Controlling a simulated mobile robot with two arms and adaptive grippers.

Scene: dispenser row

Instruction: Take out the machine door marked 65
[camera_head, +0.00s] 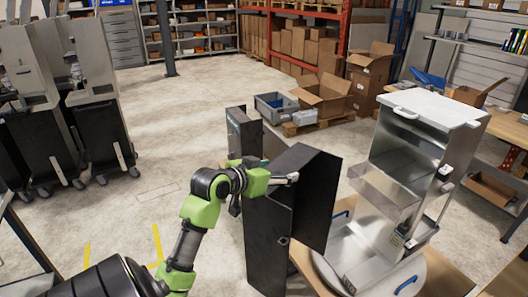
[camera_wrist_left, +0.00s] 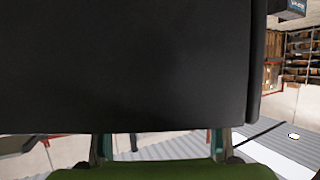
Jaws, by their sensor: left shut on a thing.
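A tall black machine door (camera_head: 266,230), shaped like a box with an open side, stands upright in the middle of the head view. No number 65 is readable on it. My left gripper (camera_head: 290,179) is at its upper part and is shut on it. In the left wrist view the dark door (camera_wrist_left: 150,65) fills most of the picture, and the gripper fingers (camera_wrist_left: 160,146) reach under its edge. The open metal dispenser machine (camera_head: 385,190) with a white lid stands right of the door. My right gripper is not in view.
A wooden table (camera_head: 447,277) carries the machine on a round metal base with blue handles. A smaller dark box (camera_head: 243,132) stands behind the door. Black wheeled units (camera_head: 103,132) are at left. Open floor (camera_head: 150,190) lies between. Cartons and a grey crate (camera_head: 275,106) are behind.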

